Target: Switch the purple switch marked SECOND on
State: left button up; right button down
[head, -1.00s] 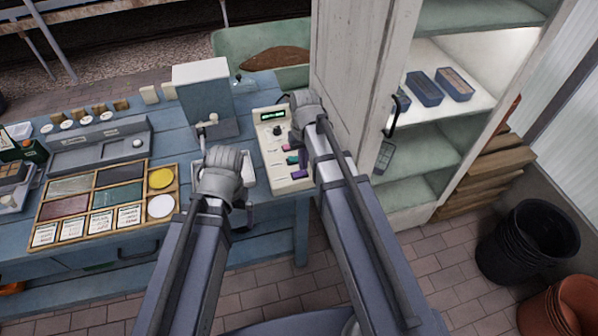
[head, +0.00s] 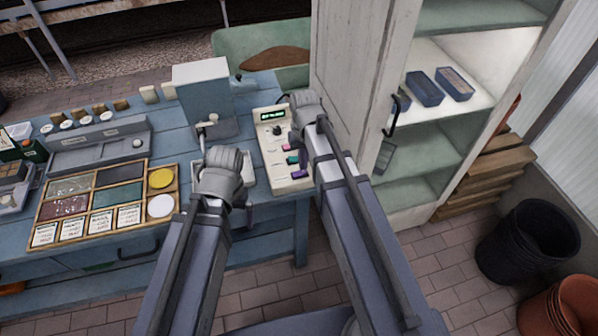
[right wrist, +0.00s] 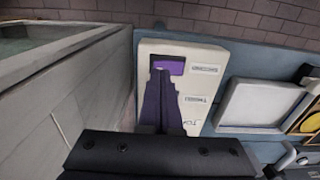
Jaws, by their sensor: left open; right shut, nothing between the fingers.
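A pale control panel (head: 271,151) with a small green-lit display stands at the right end of the blue bench. Its purple switch (head: 299,174) is at the near end, below a teal and a pink one. In the right wrist view the purple switch (right wrist: 170,65) shows just beyond my fingertips; whether they touch it I cannot tell. My right gripper (right wrist: 163,74) is shut and empty over the panel.
A tray of coloured tiles (head: 149,177) and a grey box-shaped device (head: 203,90) are on the bench. A white cabinet (head: 352,75) with an open shelf side stands close to the right of the panel. Black and orange pots (head: 525,240) are on the floor at right.

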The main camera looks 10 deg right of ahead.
aim_at(303, 172)
jog(key=shift+f+b, duration=0.85)
jog(key=shift+f, duration=0.1)
dwell(0.3)
jog(key=shift+r, duration=0.2)
notch_tip(303, 172, up, 7)
jog(key=p, duration=0.7)
jog(key=shift+f, duration=0.1)
jog(key=shift+a, duration=0.1)
jog(key=s+a+n+h, duration=0.1)
jog(key=s+a+n, duration=0.2)
jog(key=s+a, duration=0.7)
jog(key=s, duration=0.4)
jog(key=shift+s+a, duration=0.15)
